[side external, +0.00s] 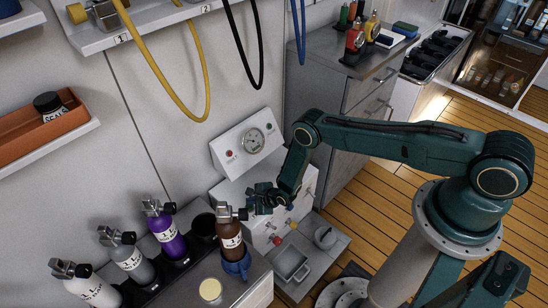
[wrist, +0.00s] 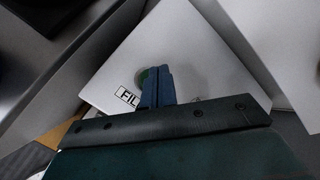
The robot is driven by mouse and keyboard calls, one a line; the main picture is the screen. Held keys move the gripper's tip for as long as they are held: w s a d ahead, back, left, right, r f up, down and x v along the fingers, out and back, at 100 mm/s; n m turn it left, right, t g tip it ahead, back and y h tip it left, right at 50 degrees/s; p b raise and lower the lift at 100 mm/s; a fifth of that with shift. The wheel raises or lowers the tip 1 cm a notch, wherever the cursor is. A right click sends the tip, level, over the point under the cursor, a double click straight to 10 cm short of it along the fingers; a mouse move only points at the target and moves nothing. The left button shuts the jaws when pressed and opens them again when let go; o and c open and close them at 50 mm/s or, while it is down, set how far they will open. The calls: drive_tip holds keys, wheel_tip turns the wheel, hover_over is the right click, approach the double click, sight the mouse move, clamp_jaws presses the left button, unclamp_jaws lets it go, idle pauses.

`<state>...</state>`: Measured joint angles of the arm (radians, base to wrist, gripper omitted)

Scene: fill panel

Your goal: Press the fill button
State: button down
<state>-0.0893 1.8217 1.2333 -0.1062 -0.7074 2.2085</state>
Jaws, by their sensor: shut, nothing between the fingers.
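The fill panel shows in the wrist view as a light grey sloped face (wrist: 180,50). A green button (wrist: 145,75) on it is partly hidden behind my fingers. A label with the letters "FIL" (wrist: 127,96) is next to it, its end covered by my gripper. My gripper (wrist: 157,72) is shut and empty, its fingertips over or right beside the green button; I cannot tell whether they touch it. In the side view my gripper (side external: 259,198) is in front of the white cabinet, below the gauge panel (side external: 246,143), and the green button is not visible.
A brown bottle (side external: 230,238) stands just left of my gripper, with purple (side external: 168,233), grey and white bottles in a row beyond it. Yellow (side external: 185,108) and black hoses hang above. A grey tray (side external: 292,265) lies below. The wooden floor at right is open.

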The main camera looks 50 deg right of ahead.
sight(252, 207)
drive_tip(key=shift+f, duration=0.95)
idle(1.8)
drive_tip(key=shift+r, duration=0.9)
drive_tip(key=shift+r, duration=0.1)
drive_tip(key=shift+r, duration=2.45)
